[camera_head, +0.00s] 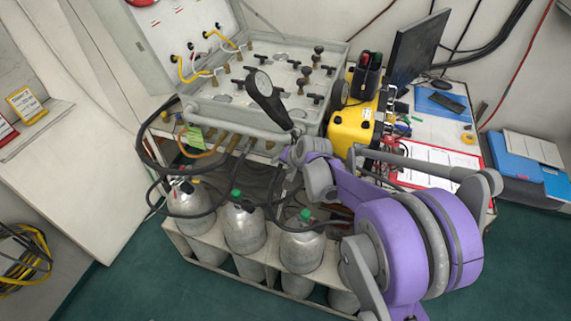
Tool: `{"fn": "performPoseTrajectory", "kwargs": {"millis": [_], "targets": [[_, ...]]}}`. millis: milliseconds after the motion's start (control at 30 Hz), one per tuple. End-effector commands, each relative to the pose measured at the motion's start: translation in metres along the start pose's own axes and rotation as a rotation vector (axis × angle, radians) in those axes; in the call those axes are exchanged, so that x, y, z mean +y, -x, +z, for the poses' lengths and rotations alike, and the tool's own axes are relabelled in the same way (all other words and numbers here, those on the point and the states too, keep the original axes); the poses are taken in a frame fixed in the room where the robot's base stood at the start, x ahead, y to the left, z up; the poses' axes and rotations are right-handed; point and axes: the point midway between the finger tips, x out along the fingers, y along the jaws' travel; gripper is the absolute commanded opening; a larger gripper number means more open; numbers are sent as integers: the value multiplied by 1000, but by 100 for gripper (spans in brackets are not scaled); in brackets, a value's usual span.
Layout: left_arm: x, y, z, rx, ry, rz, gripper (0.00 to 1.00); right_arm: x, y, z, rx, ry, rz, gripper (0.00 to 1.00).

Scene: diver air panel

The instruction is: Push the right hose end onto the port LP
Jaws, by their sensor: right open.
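The air panel (233,112) is an open grey case with several dark valve knobs, small fittings and gauges. A dark hose (146,148) curves down from the panel's left front. I cannot read which port is LP or tell which hose end is the right one. My right gripper (264,88) is over the middle of the panel, open, and hides part of the fittings behind it. No hose shows in it. My left gripper is not in view.
Silver cylinders (244,228) stand in a pale rack below the panel. A yellow box (353,128), a dark monitor (416,48) and a red-edged clipboard (428,166) are to the right. A coiled yellow hose (24,255) hangs at far left. Green floor lies in front.

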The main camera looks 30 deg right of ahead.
Motion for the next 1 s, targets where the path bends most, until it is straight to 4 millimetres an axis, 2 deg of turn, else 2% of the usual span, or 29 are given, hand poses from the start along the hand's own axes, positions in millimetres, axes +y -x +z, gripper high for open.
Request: {"fn": "performPoseTrajectory", "kwargs": {"millis": [233, 533, 1000], "targets": [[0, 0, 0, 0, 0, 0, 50, 0, 0, 0, 0, 1, 0, 56], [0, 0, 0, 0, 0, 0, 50, 0, 0, 0, 0, 1, 0, 2], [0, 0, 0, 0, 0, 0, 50, 0, 0, 2, 0, 1, 0, 0]]}}
